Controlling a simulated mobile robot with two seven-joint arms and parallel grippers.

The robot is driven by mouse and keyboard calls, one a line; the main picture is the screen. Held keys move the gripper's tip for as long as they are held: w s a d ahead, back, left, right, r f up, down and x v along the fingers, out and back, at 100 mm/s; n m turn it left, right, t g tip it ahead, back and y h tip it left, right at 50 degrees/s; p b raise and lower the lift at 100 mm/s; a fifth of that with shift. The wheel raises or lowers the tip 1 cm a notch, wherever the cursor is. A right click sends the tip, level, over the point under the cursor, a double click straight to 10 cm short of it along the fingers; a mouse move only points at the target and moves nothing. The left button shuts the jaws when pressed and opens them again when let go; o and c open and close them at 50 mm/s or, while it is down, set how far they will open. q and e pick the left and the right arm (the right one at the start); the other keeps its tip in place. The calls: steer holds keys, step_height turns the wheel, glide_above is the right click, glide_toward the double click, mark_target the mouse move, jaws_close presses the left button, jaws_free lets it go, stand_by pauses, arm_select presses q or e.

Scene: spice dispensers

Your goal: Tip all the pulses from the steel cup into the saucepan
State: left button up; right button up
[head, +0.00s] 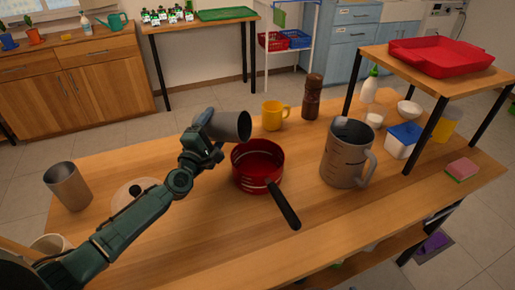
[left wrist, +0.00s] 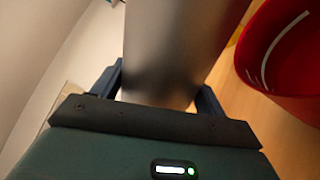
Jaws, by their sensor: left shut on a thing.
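My left gripper (head: 205,148) is shut on a steel cup (head: 230,125), above the table at the saucepan's upper left. The cup is tipped well over onto its side, its dark mouth facing right. The cup's grey wall also fills the middle of the left wrist view (left wrist: 168,45), between the two fingers. The red saucepan (head: 245,183) stands on the table, its black handle pointing to the lower right. Its red wall shows at the right of the left wrist view (left wrist: 280,82). I see no pulses falling, and the cup's contents are hidden. My right gripper is out of view.
A second steel cup (head: 75,192) stands upright at the left. A pale round lid (head: 124,203) lies partly behind my arm. A yellow mug (head: 272,117), brown grinder (head: 312,95) and large grey jug (head: 342,165) surround the saucepan.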

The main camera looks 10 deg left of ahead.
mark_target(223, 114)
arm_select(q)
steer(key=shift+d+r+m+p, duration=0.3)
steer(key=shift+r+p, duration=0.05)
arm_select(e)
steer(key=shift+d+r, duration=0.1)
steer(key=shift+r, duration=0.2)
arm_select(q)
steer(key=shift+d+r+m+p, duration=0.25)
steer(key=shift+m+p, duration=0.05)
steer(key=shift+p, duration=0.1)
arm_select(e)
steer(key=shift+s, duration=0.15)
arm_select(q)
steer(key=shift+s+d+r+m+p, duration=0.1)
steer(key=shift+r+m+p, duration=0.25)
steer(key=shift+m+p, duration=0.15)
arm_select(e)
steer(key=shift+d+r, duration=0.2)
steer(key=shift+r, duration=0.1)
arm_select(q)
steer(key=shift+d+r+m+h+p, duration=0.1)
steer(key=shift+r+m+h+p, duration=0.2)
steer(key=shift+m, duration=0.1)
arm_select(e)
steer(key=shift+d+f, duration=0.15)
